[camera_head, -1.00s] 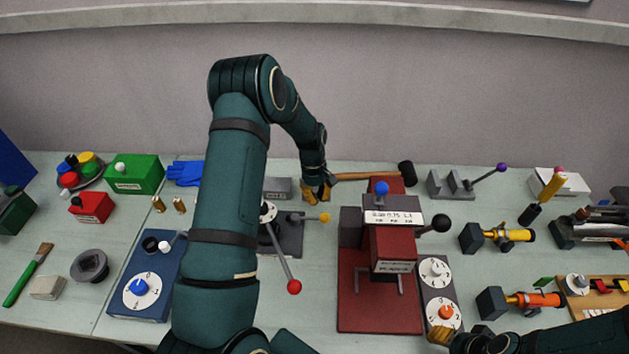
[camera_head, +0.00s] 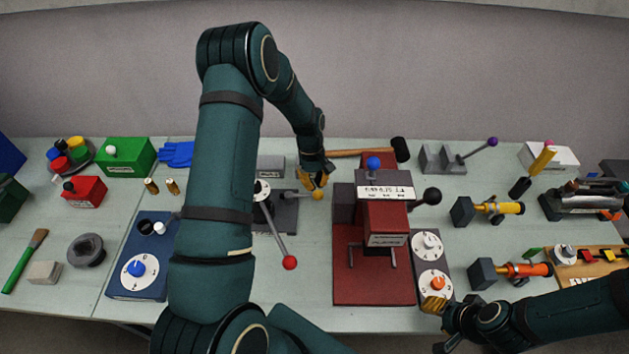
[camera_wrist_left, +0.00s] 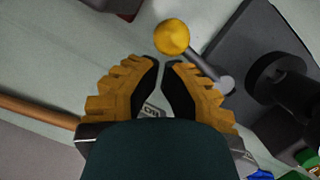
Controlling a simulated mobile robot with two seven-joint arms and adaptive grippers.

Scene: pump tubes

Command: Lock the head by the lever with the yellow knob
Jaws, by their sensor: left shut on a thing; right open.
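The lever's yellow knob (camera_head: 318,195) sits at the right of a dark grey device (camera_head: 285,215), which is partly hidden behind my left arm. In the left wrist view the yellow knob (camera_wrist_left: 172,37) and its grey rod lie just ahead of the fingertips. My left gripper (camera_head: 313,181) is above and behind the knob. Its fingers (camera_wrist_left: 161,65) are nearly together, with nothing visible between them; contact with the knob cannot be told. My right gripper (camera_head: 438,318) is open and empty, low at the right, by the orange dial knob (camera_head: 437,283).
A red-knobbed lever (camera_head: 289,263) projects from the same device toward the front. A dark red press-like block (camera_head: 375,290) stands to the right. A hammer (camera_head: 398,150) lies behind my left gripper. Bare table lies between the device and the red block.

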